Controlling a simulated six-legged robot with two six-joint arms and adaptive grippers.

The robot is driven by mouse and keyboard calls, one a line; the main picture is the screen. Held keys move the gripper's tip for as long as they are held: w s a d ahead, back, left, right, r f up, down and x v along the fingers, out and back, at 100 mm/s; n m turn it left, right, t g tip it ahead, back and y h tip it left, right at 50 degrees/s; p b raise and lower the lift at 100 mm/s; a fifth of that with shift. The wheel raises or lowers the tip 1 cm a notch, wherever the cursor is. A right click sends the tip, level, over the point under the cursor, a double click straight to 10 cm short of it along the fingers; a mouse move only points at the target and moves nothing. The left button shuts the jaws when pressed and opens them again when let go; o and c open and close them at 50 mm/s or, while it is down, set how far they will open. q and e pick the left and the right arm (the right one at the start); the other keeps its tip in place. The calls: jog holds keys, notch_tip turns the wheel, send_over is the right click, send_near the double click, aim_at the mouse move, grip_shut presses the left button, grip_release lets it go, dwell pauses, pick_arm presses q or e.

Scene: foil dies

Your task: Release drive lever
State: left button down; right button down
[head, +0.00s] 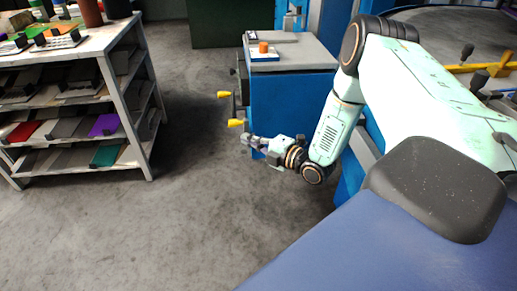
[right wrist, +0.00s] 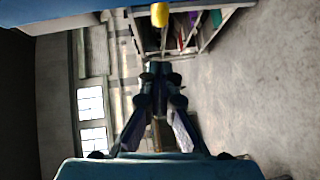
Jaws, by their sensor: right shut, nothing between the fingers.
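Two yellow-tipped handles stick out from the left side of the blue machine (head: 290,112) in the head view: an upper handle (head: 224,94) and a lower handle (head: 236,123). I cannot tell which is the drive lever. My right gripper (head: 249,139) is shut and empty, just below and right of the lower handle, apart from it as far as I can see. In the right wrist view the shut fingers (right wrist: 158,72) hold nothing, and one yellow handle end (right wrist: 159,15) shows beyond the fingertips. My left gripper is not in view.
A grey shelf rack (head: 130,105) with several coloured plates stands at the left. A small block with an orange top (head: 263,48) sits on the machine's grey top. The concrete floor (head: 190,200) between is clear. A blue surface fills the lower right.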

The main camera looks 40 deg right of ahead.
aim_at(232, 122)
jog(key=w+d+f+b, duration=0.1)
jog(key=w+b, duration=0.4)
jog(key=w, duration=0.2)
jog(key=shift+w+b, duration=0.2)
jog(key=shift+b, duration=0.2)
jog(key=shift+w+d+r+p, duration=0.25)
jog(key=shift+w+r+p, duration=0.05)
jog(key=shift+w+p, duration=0.1)
jog(key=shift+w+d, duration=0.1)
dwell(0.4)
